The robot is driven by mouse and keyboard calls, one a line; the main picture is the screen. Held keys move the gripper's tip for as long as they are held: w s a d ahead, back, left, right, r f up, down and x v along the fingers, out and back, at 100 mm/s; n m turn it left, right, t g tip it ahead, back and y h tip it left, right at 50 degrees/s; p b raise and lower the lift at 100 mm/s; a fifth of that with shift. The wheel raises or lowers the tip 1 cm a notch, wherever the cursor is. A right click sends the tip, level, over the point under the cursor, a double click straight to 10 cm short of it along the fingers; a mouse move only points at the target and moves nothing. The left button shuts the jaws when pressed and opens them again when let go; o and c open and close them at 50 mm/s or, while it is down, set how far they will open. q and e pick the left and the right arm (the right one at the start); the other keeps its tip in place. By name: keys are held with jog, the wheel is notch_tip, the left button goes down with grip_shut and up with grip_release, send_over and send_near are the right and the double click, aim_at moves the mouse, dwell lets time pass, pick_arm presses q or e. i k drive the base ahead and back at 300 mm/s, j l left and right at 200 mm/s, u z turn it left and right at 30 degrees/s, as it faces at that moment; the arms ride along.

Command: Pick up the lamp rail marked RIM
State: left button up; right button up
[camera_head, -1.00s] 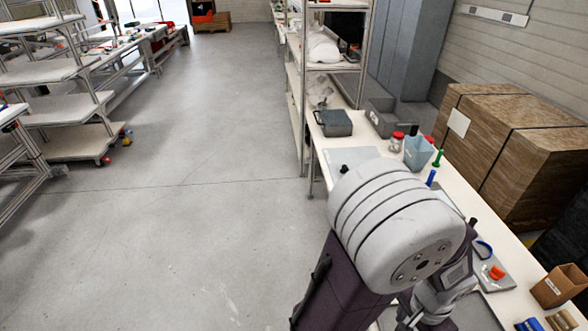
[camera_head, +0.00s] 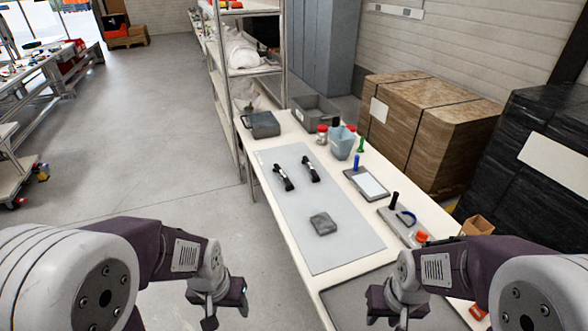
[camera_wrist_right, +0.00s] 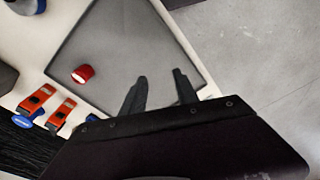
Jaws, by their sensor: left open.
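Two short black rails with pale marks lie on the grey mat (camera_head: 335,238): a left rail (camera_head: 284,174) and a right rail (camera_head: 311,169). The marks are too small to read, so I cannot tell which says RIM. My left gripper (camera_head: 222,303) is open and empty, left of the table and well short of the rails. My right gripper (camera_head: 388,308) is at the near end of the table, far from the rails. In the right wrist view its two fingers (camera_wrist_right: 161,84) stand apart with nothing between them.
A grey block (camera_head: 323,224) lies on the mat. A blue bin (camera_head: 342,142), a grey box (camera_head: 316,112) and a dark case (camera_head: 262,124) stand behind. A red piece (camera_wrist_right: 83,74) lies on a grey tray (camera_wrist_right: 125,45). Orange-handled tools (camera_wrist_right: 48,106) lie nearby.

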aim_at(305, 160)
jog(key=i+j+z, duration=0.1)
jog(key=i+j, duration=0.3)
jog(key=i+j+z, duration=0.1)
jog(key=i+j, duration=0.3)
jog(key=i+j+z, duration=0.15)
jog(key=i+j, duration=0.35)
jog(key=i+j+z, duration=0.1)
jog(key=i+j, duration=0.25)
jog(key=j, duration=0.15)
jog(key=i+j+z, duration=0.1)
jog(key=i+j, duration=0.3)
jog(key=j, duration=0.15)
